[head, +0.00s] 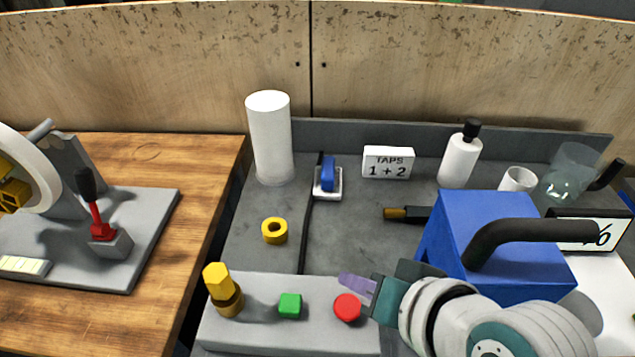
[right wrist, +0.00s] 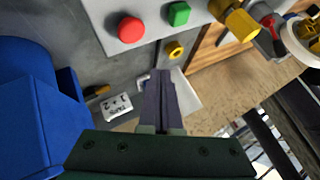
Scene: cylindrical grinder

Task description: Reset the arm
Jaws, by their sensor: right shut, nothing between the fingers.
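My right gripper (head: 358,286) is in the head view at the lower middle, reaching in from the right. Its purple-grey fingers are shut with nothing between them, and they point left above the grey control box, close to the red button. In the right wrist view the shut fingers (right wrist: 158,100) show at the middle. The red button (head: 348,307) and green button (head: 290,305) sit on the grey control box (head: 255,330). The red button also shows in the right wrist view (right wrist: 131,29). My left gripper does not show.
A blue housing with a black handle (head: 455,225) stands beside my right arm. A yellow ring (head: 274,230), a yellow knob (head: 217,280), a white cylinder (head: 270,140), a "TAPS 1 + 2" sign (head: 388,162) and a white bottle (head: 459,158) are around. A red lever (head: 100,222) stands left.

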